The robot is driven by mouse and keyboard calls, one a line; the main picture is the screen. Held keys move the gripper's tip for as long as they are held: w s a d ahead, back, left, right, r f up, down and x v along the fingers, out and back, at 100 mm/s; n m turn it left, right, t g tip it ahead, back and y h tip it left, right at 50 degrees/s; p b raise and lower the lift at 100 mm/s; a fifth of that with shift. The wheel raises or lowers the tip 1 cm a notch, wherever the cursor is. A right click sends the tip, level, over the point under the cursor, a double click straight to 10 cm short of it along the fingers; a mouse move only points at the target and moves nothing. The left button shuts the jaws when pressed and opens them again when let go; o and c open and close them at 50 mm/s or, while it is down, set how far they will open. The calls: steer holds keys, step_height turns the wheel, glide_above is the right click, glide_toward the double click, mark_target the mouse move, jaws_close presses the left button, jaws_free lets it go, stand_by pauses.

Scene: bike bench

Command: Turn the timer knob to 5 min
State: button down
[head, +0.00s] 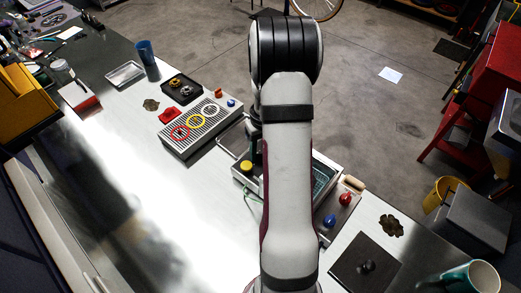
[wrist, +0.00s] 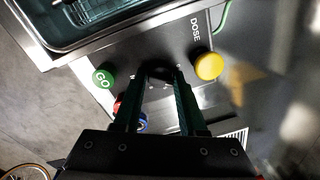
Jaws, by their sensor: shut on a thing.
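The timer knob (wrist: 158,72) is a dark round knob on the front panel of a machine, between a green GO button (wrist: 103,78) and a yellow button (wrist: 208,66) by the word DOSE. My gripper (wrist: 158,82) has a fingertip on each side of the knob and is shut on it. The fingers hide most of the dial marks, so I cannot read the setting. In the head view, my arm covers the knob and gripper; the machine (head: 328,172) and its yellow button (head: 246,165) show beside the arm.
A grey slatted rack (head: 190,128) with red, yellow and white rings stands left of the machine. Red (head: 345,198) and blue (head: 330,220) knobs lie on a plate at the right. A dark square plate (head: 345,272) and a teal mug (head: 472,278) are nearer.

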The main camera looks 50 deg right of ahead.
steer(key=m, duration=0.5)
steer(key=shift+s+d+r, duration=0.1)
steer(key=shift+d, duration=0.05)
steer(key=shift+m+h, duration=0.3)
steer(key=shift+m, duration=2)
steer(key=shift+s, duration=0.1)
steer(key=c, duration=0.8)
jaws_free()
steer(key=r, duration=1)
steer(key=s+r, duration=0.1)
steer(key=r, duration=0.4)
steer(key=shift+r, duration=0.3)
